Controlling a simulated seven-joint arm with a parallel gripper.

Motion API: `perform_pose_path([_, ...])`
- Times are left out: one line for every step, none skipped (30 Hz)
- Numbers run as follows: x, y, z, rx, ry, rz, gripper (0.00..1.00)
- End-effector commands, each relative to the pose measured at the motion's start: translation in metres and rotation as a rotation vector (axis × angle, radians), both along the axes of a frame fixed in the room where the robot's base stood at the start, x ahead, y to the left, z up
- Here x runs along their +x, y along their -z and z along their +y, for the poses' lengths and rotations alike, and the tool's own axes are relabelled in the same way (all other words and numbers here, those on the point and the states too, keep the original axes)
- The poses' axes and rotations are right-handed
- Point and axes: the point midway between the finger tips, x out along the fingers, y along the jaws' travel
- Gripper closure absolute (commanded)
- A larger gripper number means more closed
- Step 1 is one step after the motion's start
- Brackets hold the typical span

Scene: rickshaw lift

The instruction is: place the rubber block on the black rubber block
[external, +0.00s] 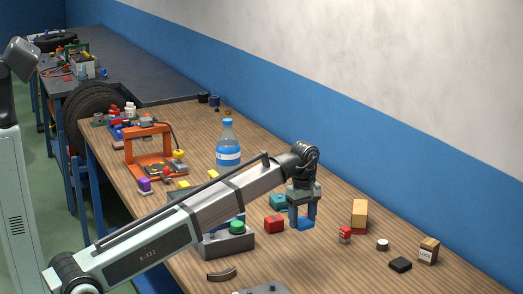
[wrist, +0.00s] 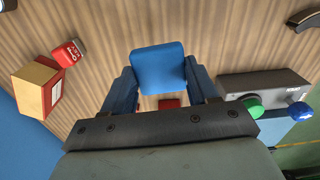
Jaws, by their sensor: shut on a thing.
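My gripper (external: 302,221) is above the wooden table, right of the picture's middle in the external view. Its blue fingers are shut on a blue block (wrist: 158,68), which I take to be the rubber block. The block also shows low between the fingers in the external view (external: 306,224). A flat black block (external: 400,264) lies on the table to the right of and nearer than my gripper, well apart from it. The black block does not show in the wrist view.
A yellow-topped box (external: 359,214), a small red-and-white block (external: 345,234), a white-topped round piece (external: 382,245) and a tan labelled box (external: 428,250) stand around the right side. A red block (external: 274,225) and a grey button box (external: 226,243) are left of my gripper.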

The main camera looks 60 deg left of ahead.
Motion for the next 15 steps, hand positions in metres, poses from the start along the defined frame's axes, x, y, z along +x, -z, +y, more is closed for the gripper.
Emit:
perform_pose_path([0.001, -0.001, -0.01, 0.0, 0.014, 0.0, 0.72])
perform_pose_path([0.002, -0.001, -0.017, 0.0, 0.024, 0.001, 0.72])
perform_pose_path([0.004, -0.001, -0.027, 0.0, 0.038, 0.002, 0.72])
perform_pose_path([0.005, 0.0, -0.036, 0.0, 0.05, 0.003, 0.72])
perform_pose_path([0.007, 0.0, -0.046, 0.0, 0.063, 0.004, 0.72])
perform_pose_path([0.011, 0.001, -0.058, 0.0, 0.081, 0.005, 0.72])
perform_pose_path([0.014, 0.001, -0.069, 0.0, 0.096, 0.006, 0.72])
perform_pose_path([0.021, 0.0, -0.079, 0.0, 0.11, 0.007, 0.72])
perform_pose_path([0.029, 0.0, -0.093, 0.0, 0.13, 0.009, 0.72])
perform_pose_path([0.037, -0.001, -0.104, -0.001, 0.143, 0.01, 0.72])
perform_pose_path([0.045, -0.002, -0.115, -0.001, 0.158, 0.012, 0.72])
perform_pose_path([0.056, -0.003, -0.13, -0.001, 0.177, 0.014, 0.72])
perform_pose_path([0.065, -0.004, -0.14, -0.001, 0.19, 0.015, 0.72])
perform_pose_path([0.074, -0.005, -0.15, -0.001, 0.202, 0.016, 0.72])
perform_pose_path([0.086, -0.006, -0.164, -0.001, 0.218, 0.018, 0.72])
